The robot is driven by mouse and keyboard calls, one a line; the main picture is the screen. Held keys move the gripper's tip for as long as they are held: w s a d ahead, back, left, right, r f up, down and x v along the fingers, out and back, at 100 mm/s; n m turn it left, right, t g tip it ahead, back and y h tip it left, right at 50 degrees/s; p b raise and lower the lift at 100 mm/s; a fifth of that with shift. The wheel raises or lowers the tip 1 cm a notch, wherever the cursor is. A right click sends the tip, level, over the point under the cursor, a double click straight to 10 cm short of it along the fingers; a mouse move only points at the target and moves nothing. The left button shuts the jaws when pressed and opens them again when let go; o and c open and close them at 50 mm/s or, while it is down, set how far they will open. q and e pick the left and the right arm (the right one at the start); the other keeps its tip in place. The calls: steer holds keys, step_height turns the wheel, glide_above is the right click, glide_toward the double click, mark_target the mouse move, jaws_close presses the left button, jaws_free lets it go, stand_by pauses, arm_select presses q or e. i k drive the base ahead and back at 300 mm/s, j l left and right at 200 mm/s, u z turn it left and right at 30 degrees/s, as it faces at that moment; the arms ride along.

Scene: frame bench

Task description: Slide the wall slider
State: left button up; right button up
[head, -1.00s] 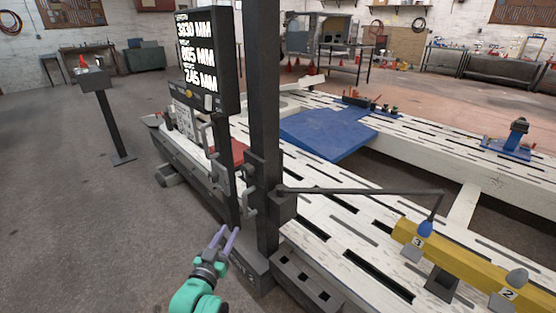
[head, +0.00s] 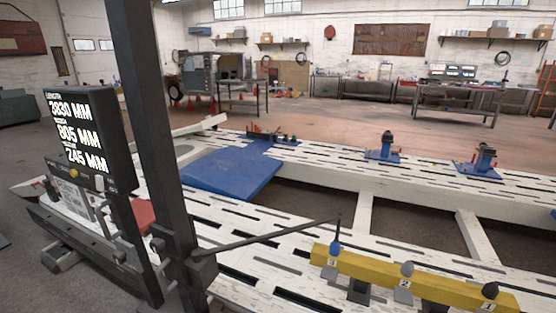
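Nothing in the head view can be surely told as a wall slider. A dark upright post (head: 150,120) stands at the left, leaning in the picture. A block (head: 203,269) low on the post carries a thin measuring arm (head: 270,236). The arm reaches right to a blue-tipped probe (head: 335,247) over a yellow beam (head: 385,273). Dark handles (head: 158,240) show beside the post's lower part. Neither of my grippers is in view. The post's foot is cut off by the bottom edge.
A lit display (head: 78,133) stands left of the post. A white slotted bench frame (head: 330,208) with a blue ramp plate (head: 230,172) and blue clamps (head: 383,148) fills the middle. Brown floor (head: 340,123) behind it is open. Workbenches (head: 458,100) line the back wall.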

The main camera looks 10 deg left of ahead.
mark_target(186, 273)
steer(key=k+j+u, duration=0.45)
steer(key=j+u, duration=0.2)
steer(key=k+j+u, duration=0.15)
steer(key=j+u, duration=0.15)
steer(key=j, duration=0.15)
